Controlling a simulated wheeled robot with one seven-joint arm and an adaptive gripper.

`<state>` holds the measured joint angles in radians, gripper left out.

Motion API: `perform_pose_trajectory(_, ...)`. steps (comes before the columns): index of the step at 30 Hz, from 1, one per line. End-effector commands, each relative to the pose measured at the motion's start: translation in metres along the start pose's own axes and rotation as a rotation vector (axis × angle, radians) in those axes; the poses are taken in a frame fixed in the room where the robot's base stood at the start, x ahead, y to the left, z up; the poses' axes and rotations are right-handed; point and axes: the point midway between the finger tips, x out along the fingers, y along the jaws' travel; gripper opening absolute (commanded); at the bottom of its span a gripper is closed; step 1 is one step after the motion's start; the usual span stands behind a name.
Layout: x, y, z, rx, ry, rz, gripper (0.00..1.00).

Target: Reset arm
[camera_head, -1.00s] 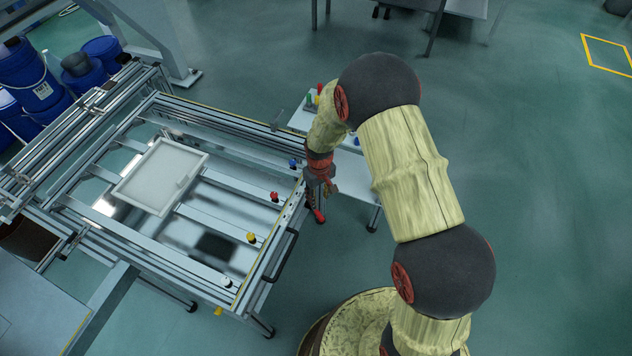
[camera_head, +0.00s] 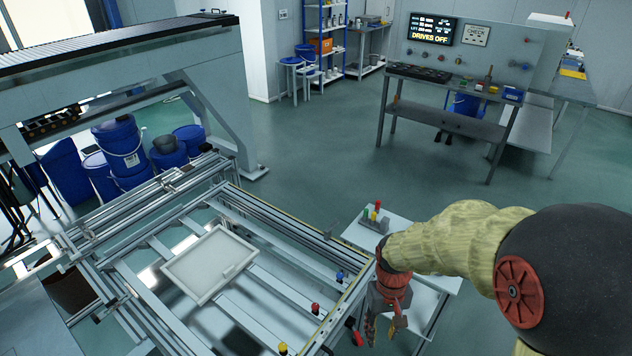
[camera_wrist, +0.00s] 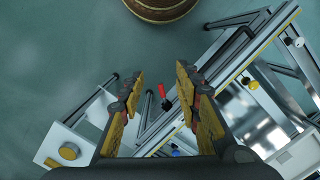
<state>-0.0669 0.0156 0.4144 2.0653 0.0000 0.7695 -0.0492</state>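My arm (camera_head: 455,240) reaches in from the right in the head view, its gripper (camera_head: 385,325) hanging down beside the fixture's right edge. In the wrist view the two fingers of my gripper (camera_wrist: 158,90) stand wide apart with nothing between them. The floor and the fixture's edge show far beyond the fingers. A red-handled part (camera_wrist: 163,92) shows in the gap, well away from the fingertips. The aluminium frame fixture (camera_head: 280,218) carries a pale rectangular panel (camera_head: 208,262).
Blue (camera_head: 340,276), red (camera_head: 315,308) and yellow (camera_head: 283,347) knobs line the frame's right side. A small white table (camera_head: 400,228) with coloured pieces stands just behind my gripper. A workbench (camera_head: 450,115) with a "DRIVES OFF" screen (camera_head: 432,28) stands at the back. Open floor (camera_head: 330,160) lies between.

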Motion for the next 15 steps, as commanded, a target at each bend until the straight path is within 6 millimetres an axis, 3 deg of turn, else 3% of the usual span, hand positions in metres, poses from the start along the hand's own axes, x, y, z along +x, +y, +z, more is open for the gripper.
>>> perform_pose_trajectory(1, -0.023, 0.001, 0.011, 0.012, 0.032, 0.001, 0.33)
perform_pose_trajectory(6, -0.082, 0.003, 0.052, 0.049, 0.122, 0.003, 0.33)
perform_pose_trajectory(15, -0.161, 0.006, 0.117, 0.091, 0.345, 0.010, 0.33)
